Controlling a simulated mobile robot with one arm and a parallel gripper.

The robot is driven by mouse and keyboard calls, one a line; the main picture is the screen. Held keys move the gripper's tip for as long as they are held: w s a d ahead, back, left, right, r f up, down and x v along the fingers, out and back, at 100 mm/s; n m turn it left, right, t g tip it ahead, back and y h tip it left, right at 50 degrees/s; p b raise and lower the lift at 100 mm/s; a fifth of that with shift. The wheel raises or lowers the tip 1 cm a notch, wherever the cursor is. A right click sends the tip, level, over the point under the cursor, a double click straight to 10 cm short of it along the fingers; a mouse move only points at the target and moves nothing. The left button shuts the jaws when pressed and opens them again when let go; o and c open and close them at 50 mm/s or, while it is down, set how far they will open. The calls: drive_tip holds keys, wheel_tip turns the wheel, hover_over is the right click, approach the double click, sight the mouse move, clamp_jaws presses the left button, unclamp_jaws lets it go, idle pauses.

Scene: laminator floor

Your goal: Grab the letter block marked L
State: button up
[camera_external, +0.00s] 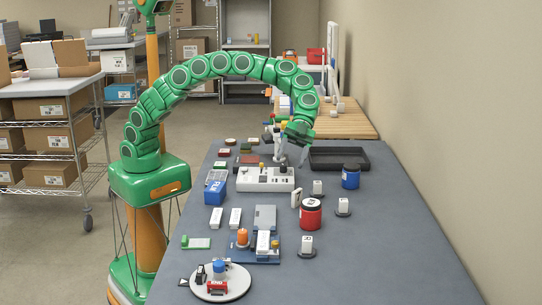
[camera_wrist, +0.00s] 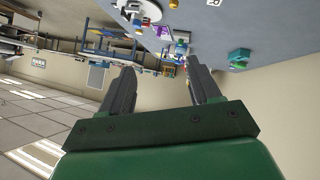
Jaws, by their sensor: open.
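A white block with a dark mark (camera_wrist: 213,2) is cut off at the top of the wrist view. My gripper (camera_external: 290,150) is over the far part of the table, beyond these blocks. In the wrist view my gripper (camera_wrist: 160,78) is open, with nothing between its fingers.
A red canister (camera_external: 311,215) and a blue one (camera_external: 351,176) stand among the blocks. A white switch box (camera_external: 265,180) is below my arm. A black tray (camera_external: 338,157) lies at the back, a round white plate (camera_external: 216,284) in front. The table's right front is clear.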

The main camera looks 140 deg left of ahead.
drive_tip(key=w+a+f+t, duration=0.1)
drive_tip(key=w+a+f, duration=0.15)
drive_tip(key=a, duration=0.35)
drive_tip(key=w+a+f+t, duration=0.1)
drive_tip(key=w+a+f, duration=0.1)
drive_tip(key=a+f, duration=0.3)
drive_tip(key=m+t+y, duration=0.1)
drive_tip(key=t, duration=0.1)
hover_over(343, 199)
drive_tip(key=s+a, duration=0.3)
wheel_tip(343, 199, down, 4)
drive_tip(key=f, duration=0.7)
drive_tip(key=shift+w, duration=0.25)
drive_tip(key=shift+x, duration=2.5)
clamp_jaws()
